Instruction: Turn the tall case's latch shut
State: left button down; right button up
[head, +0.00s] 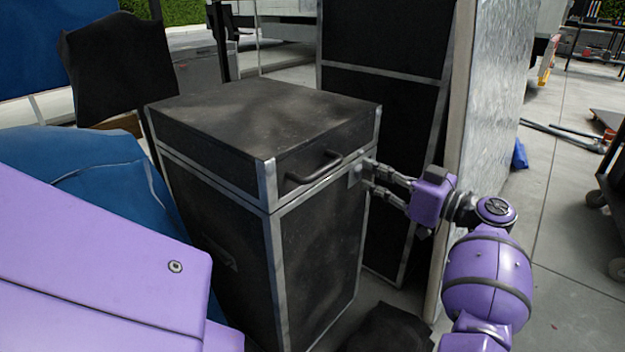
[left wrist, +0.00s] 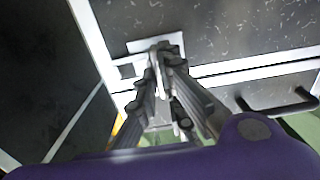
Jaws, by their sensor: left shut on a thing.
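The tall case (head: 318,255) is black with metal edges and stands upright on the floor, its lid (head: 265,110) down on the body. A dark handle (head: 314,167) is on the lid's front; it also shows in the left wrist view (left wrist: 278,108). The small metal latch (head: 355,174) sits at the seam near the front's right edge. My left gripper (head: 368,176) is at that edge with its fingers closed on the latch. In the left wrist view the fingers (left wrist: 167,62) meet over the latch plate (left wrist: 142,46). The fingers hide most of the latch, so I cannot tell its angle.
A taller black case (head: 383,75) stands close behind, and a pale upright panel (head: 490,90) is right of it, near my arm. Blue covered things (head: 95,165) crowd the left side. A dark object (head: 388,330) lies on the floor in front. Open floor lies to the right.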

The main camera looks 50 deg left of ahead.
pick_arm(q)
jog(key=shift+r+n+p, duration=0.2)
jog(key=shift+n+p, duration=0.7)
jog(key=shift+n, duration=0.1)
jog(key=n+p, duration=0.1)
jog(key=n, duration=0.1)
jog(key=shift+s+f+n, duration=0.1)
jog(key=shift+f+n, duration=0.05)
jog(key=shift+n, duration=1.05)
jog(key=n, duration=0.2)
jog(key=shift+s+f+n, duration=0.1)
jog(key=shift+f+n, duration=0.05)
jog(key=shift+n, duration=0.25)
jog(key=n, duration=0.2)
jog(key=shift+f+n, duration=0.1)
jog(key=shift+n, duration=0.3)
jog(key=n+b, duration=0.1)
jog(key=n, duration=0.2)
jog(key=shift+f+b, duration=0.1)
jog(key=shift+b, duration=0.2)
jog(key=shift+d+n+b, duration=0.1)
jog(key=shift+n+b, duration=0.3)
jog(key=shift+n, duration=0.9)
jog(key=shift+n, duration=0.3)
